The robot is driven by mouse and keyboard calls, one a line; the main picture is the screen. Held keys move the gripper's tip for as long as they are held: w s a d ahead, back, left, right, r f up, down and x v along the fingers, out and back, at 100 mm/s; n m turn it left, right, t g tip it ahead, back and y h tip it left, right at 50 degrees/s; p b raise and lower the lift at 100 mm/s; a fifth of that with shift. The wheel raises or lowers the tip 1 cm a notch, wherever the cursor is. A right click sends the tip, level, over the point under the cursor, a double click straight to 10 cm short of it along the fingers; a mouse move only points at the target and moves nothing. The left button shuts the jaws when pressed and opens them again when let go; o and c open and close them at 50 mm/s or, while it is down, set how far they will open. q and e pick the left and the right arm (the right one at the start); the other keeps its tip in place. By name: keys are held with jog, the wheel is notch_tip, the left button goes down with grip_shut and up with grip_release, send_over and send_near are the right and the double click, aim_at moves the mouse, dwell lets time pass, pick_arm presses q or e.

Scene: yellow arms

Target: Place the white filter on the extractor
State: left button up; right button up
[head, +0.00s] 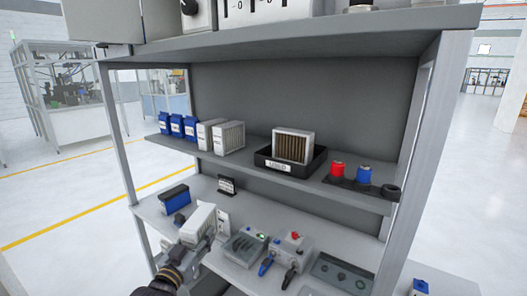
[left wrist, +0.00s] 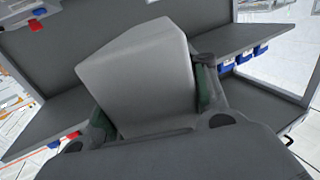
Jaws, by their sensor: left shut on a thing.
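My left gripper (head: 192,237) comes in from the lower left and is shut on a white filter (head: 200,217). It holds the filter over the left part of the lower shelf. In the left wrist view the filter (left wrist: 148,75) is a large pale block between the two fingers, tilted in the picture. I cannot tell for sure which device is the extractor. My right gripper is not in view.
On the middle shelf are blue packs (head: 177,125), two white filters (head: 228,137), a black tray (head: 290,167) with a brown-faced filter, and red and blue cans (head: 337,169). A small sign (head: 227,185) and a red-knobbed device (head: 293,243) stand on the lower shelf.

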pick_arm(q)
jog(key=s+a+f+n+y, duration=0.1)
jog(key=s+f, duration=0.3)
jog(key=f, duration=0.5)
jog(key=s+a+f+n+y, duration=0.1)
jog(key=s+f+y, duration=0.2)
jog(key=f, duration=0.6)
jog(key=shift+s+a+f+n, duration=0.3)
jog(key=shift+s+f, duration=0.05)
jog(key=shift+s, duration=0.9)
jog(key=shift+d, duration=0.1)
dwell(1.4)
